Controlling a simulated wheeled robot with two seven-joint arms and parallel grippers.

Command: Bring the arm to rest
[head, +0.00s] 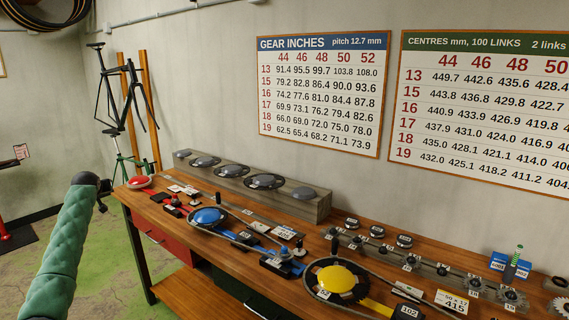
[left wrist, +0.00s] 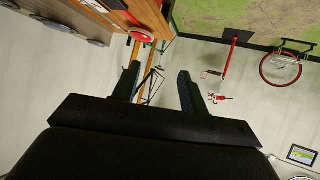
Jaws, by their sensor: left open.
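My left arm comes in from the left of the head view in a green padded sleeve, raised beside the left end of the wooden bench (head: 165,225). My left gripper (head: 104,187) is a small dark shape at its end, partly hidden by the arm. In the left wrist view my left gripper (left wrist: 158,82) has its two dark fingers spread apart, with nothing between them but the distant room. The bench edge also shows in the left wrist view (left wrist: 118,18). My right gripper is in neither view.
The bench carries a blue chainring (head: 207,216), a yellow chainring (head: 336,280), a row of sprockets (head: 440,268) and a grey block with chainrings (head: 310,207). A red round object (head: 139,182) sits at its left end. Green floor (head: 105,285) is open left of the bench.

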